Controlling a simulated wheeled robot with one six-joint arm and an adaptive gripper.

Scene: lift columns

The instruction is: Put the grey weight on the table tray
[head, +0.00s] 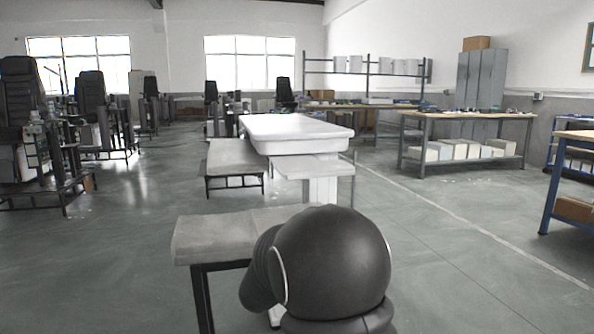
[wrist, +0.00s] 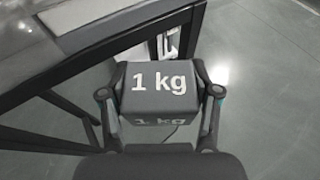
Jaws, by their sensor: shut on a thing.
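The grey weight (wrist: 160,86), a block marked "1 kg", sits between the two fingers of my gripper (wrist: 160,104) in the wrist view. The fingers are shut on its left and right sides. The weight is off the floor, close beside the dark frame of a table. In the head view my own arm fills the lower middle and hides the gripper and the weight. A white tray-like top with a raised rim (head: 298,133) stands on a white column in the middle. I cannot tell for sure that it is the table tray.
A low grey-topped table (head: 225,236) with dark legs stands just ahead, partly behind my arm. A small light shelf (head: 313,168) juts out below the white top. A padded bench (head: 233,158) is at its left. Open floor lies to the right, before a workbench (head: 468,116).

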